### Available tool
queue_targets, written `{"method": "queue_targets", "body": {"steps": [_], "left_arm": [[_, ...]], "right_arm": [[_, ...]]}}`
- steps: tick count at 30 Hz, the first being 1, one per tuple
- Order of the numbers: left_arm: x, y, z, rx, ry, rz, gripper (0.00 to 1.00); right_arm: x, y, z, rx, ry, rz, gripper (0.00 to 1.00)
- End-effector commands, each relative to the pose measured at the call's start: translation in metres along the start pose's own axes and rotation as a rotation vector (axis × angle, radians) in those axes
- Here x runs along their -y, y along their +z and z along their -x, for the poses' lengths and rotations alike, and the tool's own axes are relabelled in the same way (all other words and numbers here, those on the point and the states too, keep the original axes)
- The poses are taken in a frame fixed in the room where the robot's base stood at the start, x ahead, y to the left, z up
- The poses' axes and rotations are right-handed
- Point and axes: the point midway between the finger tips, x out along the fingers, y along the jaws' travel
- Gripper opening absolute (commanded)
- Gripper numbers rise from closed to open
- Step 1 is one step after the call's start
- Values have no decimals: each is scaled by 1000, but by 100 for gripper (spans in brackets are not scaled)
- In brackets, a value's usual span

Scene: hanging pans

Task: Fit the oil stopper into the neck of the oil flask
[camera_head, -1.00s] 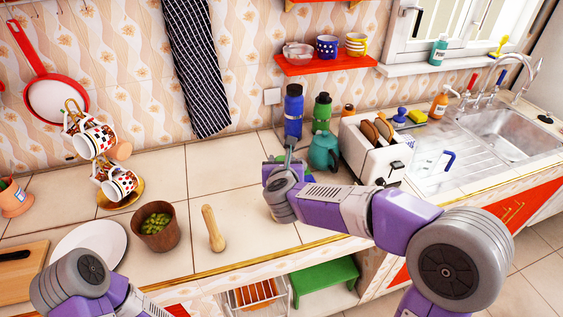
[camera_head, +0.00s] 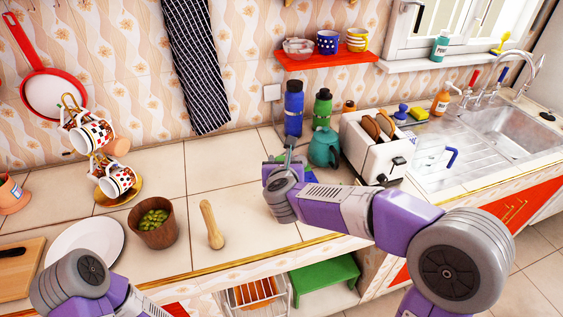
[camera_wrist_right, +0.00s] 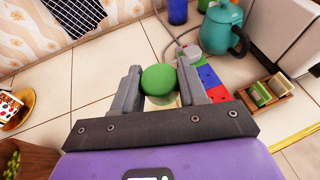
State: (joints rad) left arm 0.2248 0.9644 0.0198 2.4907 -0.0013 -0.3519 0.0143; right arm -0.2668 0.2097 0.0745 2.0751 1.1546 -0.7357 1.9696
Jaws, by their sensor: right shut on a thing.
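The green round stopper (camera_wrist_right: 159,79) sits between the two fingers of my right gripper (camera_wrist_right: 160,88) in the right wrist view. The fingers are shut on it. A pale, glassy shape shows just below the stopper, between the fingers. I cannot tell whether it is the stopper's lower part or the oil flask, nor whether anything touches there. In the head view my right gripper (camera_head: 287,158) is over the counter, in front of the blue bottle, and its wrist hides most of what it holds. I cannot clearly make out the oil flask. My left gripper is out of view.
A teal pot (camera_head: 323,148), blue bottle (camera_head: 293,110), green bottle (camera_head: 322,110) and toaster (camera_head: 372,150) stand close around my right gripper. A coloured block (camera_wrist_right: 212,82) lies beside it. A wooden pestle (camera_head: 211,225) and bowl (camera_head: 153,225) are left; counter between is clear.

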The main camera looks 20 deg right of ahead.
Motion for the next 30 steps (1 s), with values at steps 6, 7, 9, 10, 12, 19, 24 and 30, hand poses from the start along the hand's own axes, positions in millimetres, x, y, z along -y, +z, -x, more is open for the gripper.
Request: {"method": "queue_targets", "body": {"steps": [6,7,9,10,12,19,24,30], "left_arm": [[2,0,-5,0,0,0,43],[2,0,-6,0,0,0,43],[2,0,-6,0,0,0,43],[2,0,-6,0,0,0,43],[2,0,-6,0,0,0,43],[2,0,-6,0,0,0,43],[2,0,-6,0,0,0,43],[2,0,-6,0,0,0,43]], "right_arm": [[0,-4,-2,1,0,0,14],[0,-5,-2,0,0,0,14],[0,-5,-2,1,0,0,14],[0,-5,-2,0,0,0,14],[0,-5,-2,0,0,0,14],[0,-5,-2,0,0,0,14],[0,-5,-2,0,0,0,47],[0,-5,-2,0,0,0,72]]}}
